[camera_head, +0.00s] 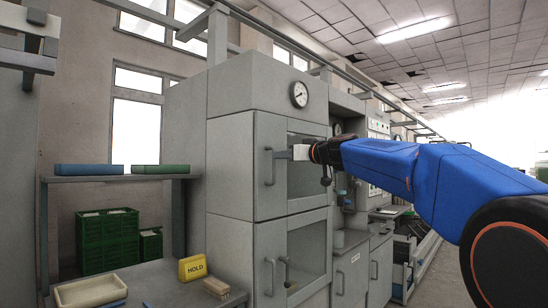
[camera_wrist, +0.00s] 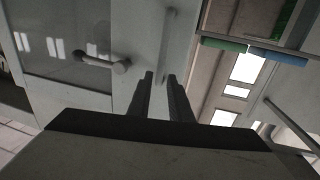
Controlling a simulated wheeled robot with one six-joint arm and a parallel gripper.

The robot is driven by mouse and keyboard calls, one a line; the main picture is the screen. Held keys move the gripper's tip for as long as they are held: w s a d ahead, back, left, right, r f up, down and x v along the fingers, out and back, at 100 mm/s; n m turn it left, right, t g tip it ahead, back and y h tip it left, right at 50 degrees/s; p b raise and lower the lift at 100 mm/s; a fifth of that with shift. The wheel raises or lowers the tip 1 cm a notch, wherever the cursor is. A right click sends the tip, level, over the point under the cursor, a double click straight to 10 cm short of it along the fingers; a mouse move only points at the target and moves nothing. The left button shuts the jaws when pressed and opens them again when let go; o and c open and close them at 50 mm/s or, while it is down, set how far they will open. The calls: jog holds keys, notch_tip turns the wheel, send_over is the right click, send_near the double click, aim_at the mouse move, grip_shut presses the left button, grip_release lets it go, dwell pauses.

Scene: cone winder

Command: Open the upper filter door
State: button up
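The upper filter door (camera_head: 266,203) is a grey panel with a dark window (camera_head: 305,181), and it looks shut in the cabinet front. Its upright bar handle (camera_head: 269,169) is on the left side; it also shows in the wrist view (camera_wrist: 168,30). My gripper (camera_head: 274,153) is at the door front, with its fingertips at the handle. In the wrist view, my gripper's two dark fingers (camera_wrist: 163,76) are apart, with the handle in line with the gap; contact cannot be told. A small lever (camera_wrist: 98,60) sits by the window in the wrist view.
A lower door (camera_head: 266,245) with its own handle (camera_head: 270,277) is below. A round gauge (camera_head: 299,95) is above. At left, a shelf holds a blue box (camera_head: 89,170) and a green box (camera_head: 160,169). A yellow HOLD sign (camera_head: 192,268) stands on a bench.

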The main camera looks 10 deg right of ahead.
jog(key=shift+x, duration=3.1)
jog(key=shift+c, duration=0.6)
grip_shut()
